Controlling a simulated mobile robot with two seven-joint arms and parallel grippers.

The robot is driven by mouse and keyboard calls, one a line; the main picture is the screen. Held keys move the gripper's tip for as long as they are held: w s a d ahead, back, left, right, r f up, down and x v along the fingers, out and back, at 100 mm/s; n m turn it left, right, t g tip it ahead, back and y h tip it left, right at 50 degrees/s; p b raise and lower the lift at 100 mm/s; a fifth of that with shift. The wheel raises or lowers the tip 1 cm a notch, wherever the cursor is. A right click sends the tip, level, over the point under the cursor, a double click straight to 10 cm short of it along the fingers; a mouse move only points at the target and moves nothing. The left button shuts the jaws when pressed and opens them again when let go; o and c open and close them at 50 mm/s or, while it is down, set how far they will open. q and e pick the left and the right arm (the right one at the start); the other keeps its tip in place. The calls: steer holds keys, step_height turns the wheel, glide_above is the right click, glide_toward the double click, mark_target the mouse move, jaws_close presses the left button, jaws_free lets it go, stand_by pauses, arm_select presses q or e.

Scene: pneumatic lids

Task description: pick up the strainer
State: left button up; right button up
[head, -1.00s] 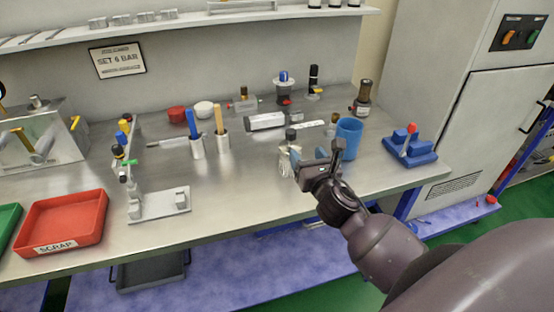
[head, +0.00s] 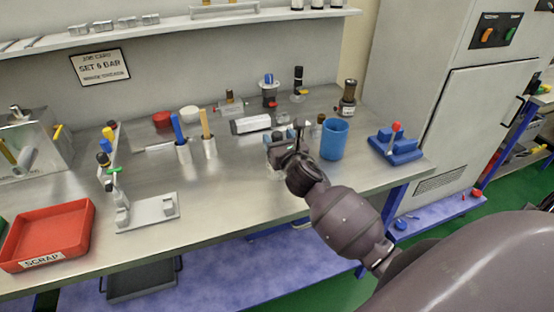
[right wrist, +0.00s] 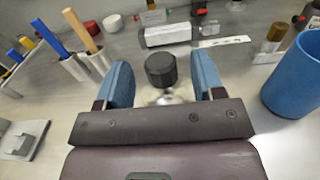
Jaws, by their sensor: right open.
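A part with a dark faceted cap (right wrist: 161,70) and a pale metal body stands upright on the bench; I take it to be the strainer. In the right wrist view it sits between the two blue fingers, with a gap on each side of the cap. Its lower body is hidden behind the gripper's dark palm bar. My right gripper (right wrist: 161,84) is open around it; in the head view the gripper (head: 284,139) covers most of the part. My left gripper is not in view.
A blue cup (head: 334,140) stands close to the right of my right gripper, with a brass-topped part (right wrist: 268,46) beside it. Two holders with blue and wooden handles (head: 208,146) stand to the left. A blue fixture (head: 394,146) is farther right. The front middle bench is clear.

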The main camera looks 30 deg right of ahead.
steer(key=shift+x, duration=0.85)
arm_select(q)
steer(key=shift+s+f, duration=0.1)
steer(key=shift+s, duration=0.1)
arm_select(e)
steer(key=shift+d, duration=0.1)
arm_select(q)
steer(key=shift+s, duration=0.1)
arm_select(e)
jaws_close()
